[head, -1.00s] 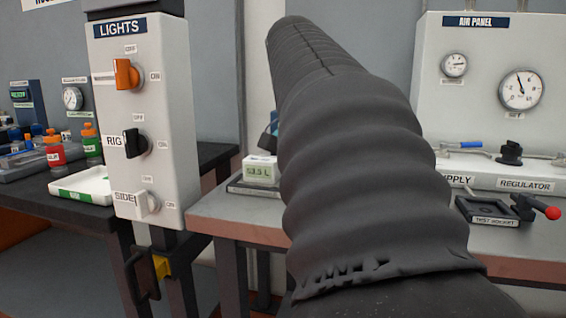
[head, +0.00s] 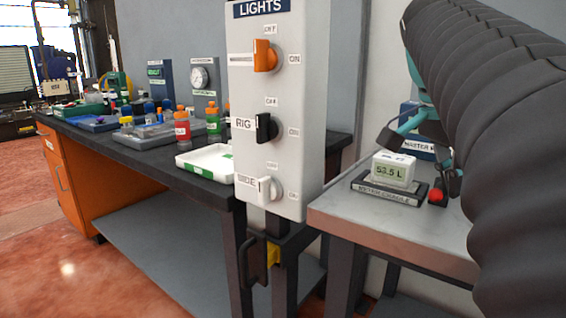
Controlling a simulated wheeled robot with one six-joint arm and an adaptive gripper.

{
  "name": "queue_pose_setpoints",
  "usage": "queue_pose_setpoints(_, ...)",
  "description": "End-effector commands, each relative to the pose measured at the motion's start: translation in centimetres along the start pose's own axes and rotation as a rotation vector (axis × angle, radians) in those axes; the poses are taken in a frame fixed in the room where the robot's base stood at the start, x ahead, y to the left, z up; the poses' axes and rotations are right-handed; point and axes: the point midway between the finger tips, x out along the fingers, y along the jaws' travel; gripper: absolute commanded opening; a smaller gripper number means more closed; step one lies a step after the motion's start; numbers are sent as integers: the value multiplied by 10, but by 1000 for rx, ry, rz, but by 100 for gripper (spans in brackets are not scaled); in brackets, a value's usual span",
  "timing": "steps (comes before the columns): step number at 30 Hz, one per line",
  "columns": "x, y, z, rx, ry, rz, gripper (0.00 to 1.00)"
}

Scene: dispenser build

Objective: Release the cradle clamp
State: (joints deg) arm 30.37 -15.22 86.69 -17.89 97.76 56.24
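The cradle (head: 372,188) is a dark flat base with a label on its front edge, near the left end of the grey bench. A white block with a green display (head: 392,172) reading about 53.5 L sits in it. The clamp's red knob (head: 436,195) is at the cradle's right end. My gripper (head: 447,184), with dark fingers and teal parts, reaches down at that knob. I cannot tell whether the fingers touch or grip it. My ribbed dark arm hides the bench to the right and part of the gripper.
A white lights panel (head: 285,120) with an orange, a black and a white switch stands just left of the grey bench (head: 400,236). Beyond it, a black bench (head: 85,128) holds a white tray (head: 205,148), red and green bottles and other items. Red floor is open at lower left.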

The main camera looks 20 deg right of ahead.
Motion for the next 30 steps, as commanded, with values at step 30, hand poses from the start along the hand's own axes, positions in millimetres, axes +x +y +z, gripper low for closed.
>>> queue_pose_setpoints(30, -17, 12, -24, -19, -2, -10, 0)
